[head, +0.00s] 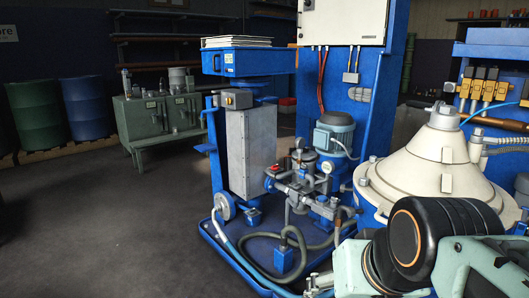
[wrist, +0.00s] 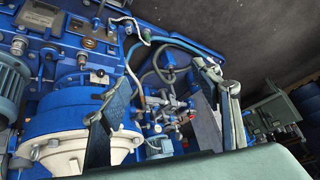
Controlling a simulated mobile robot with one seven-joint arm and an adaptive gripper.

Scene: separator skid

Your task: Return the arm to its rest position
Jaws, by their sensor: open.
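My arm (head: 425,250) shows at the lower right of the head view, bent, with a black and orange joint and pale green links. It is in front of the cream cone-shaped separator bowl (head: 440,155); I cannot tell the gap between them. In the wrist view my gripper (wrist: 168,78) is open, with its two fingers spread apart and nothing between them. Pumps and pipework of the skid show beyond the fingers. In the head view the gripper's fingers cannot be made out clearly.
The blue skid holds a pump with valves (head: 300,180), a grey motor (head: 335,132) and a tall control cabinet (head: 343,20). A hose lies in its blue drip tray (head: 225,245). A green bench unit (head: 155,120) and drums (head: 88,105) stand behind. The floor at left is clear.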

